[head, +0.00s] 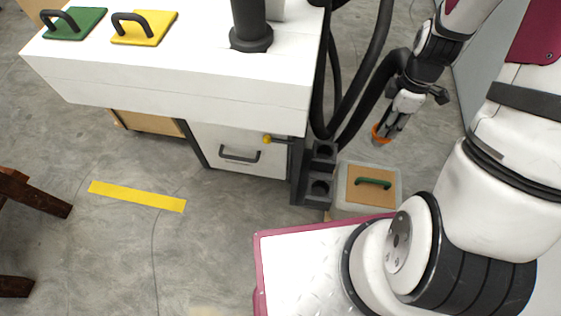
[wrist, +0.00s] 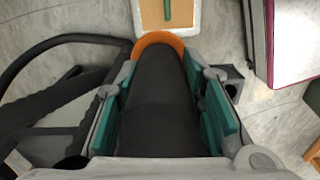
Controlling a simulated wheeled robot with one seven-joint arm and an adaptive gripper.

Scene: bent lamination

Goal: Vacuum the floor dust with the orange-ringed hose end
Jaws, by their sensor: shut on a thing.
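The black hose (head: 369,101) hangs beside the white bench, and its orange-ringed end (head: 381,134) points down. My gripper (head: 395,118) is shut on the hose end, above and behind the box with the green handle. In the wrist view the dark hose end (wrist: 160,100) lies between the teal finger pads of my gripper (wrist: 165,110), with the orange ring (wrist: 160,40) at its far tip. The ring is in the air, apart from the floor. I cannot make out any dust on the floor.
A white bench (head: 170,75) with green and yellow handled plates fills the upper left. A box with a tan lid (head: 360,184) stands below the hose end, beside dark blocks (head: 319,187). A yellow strip (head: 137,196) lies on open grey floor at the left.

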